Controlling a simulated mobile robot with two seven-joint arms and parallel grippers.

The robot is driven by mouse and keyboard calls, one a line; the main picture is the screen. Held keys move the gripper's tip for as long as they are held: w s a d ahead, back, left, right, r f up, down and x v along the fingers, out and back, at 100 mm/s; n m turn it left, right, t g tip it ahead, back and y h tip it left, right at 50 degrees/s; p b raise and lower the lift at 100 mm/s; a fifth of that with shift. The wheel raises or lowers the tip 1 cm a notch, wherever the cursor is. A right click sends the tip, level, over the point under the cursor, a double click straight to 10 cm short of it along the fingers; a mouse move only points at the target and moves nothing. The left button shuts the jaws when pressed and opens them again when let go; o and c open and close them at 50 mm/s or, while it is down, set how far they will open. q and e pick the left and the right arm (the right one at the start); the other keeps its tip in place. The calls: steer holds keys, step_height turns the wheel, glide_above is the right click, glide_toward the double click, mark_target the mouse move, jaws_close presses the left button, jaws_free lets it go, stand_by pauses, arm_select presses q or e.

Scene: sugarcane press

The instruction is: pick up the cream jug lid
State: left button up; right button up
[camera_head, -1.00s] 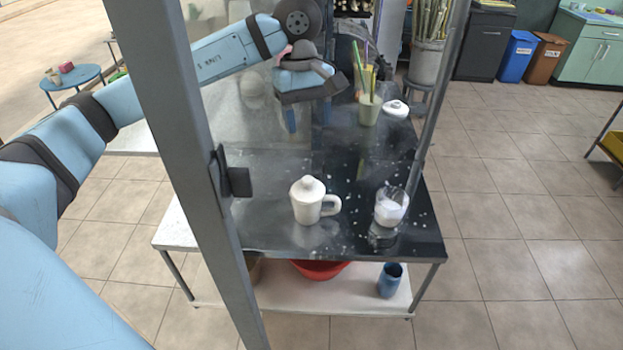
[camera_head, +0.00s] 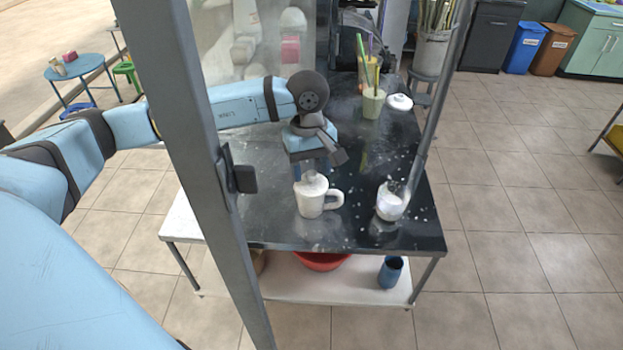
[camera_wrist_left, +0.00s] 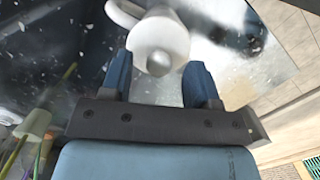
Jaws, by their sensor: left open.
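The white cream jug (camera_head: 311,206) with a side handle stands upright on the dark tabletop. Its lid (camera_head: 313,187) sits on top; the gripper partly hides it in the head view. In the left wrist view the lid (camera_wrist_left: 158,38) with its round knob shows between the fingers, and part of the jug handle (camera_wrist_left: 124,12) shows behind. My left gripper (camera_head: 314,168) is open, pointing down just above the lid, with blue fingers (camera_wrist_left: 159,66) on either side of the knob. I cannot tell whether they touch it. My right gripper is not in view.
A glass of white stuff (camera_head: 390,204) stands right of the jug. A pale green cup with straws (camera_head: 373,105) and a white lidded dish (camera_head: 399,102) are at the back right. A grey post (camera_head: 190,140) rises on the left. A red bowl (camera_head: 322,262) and blue cup (camera_head: 390,270) are below.

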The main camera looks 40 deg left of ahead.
arm_select(q)
steer(key=shift+d+f, duration=0.1)
steer(key=shift+f, duration=0.75)
steer(key=shift+c, duration=0.4)
jaws_close()
steer(key=shift+r, duration=0.1)
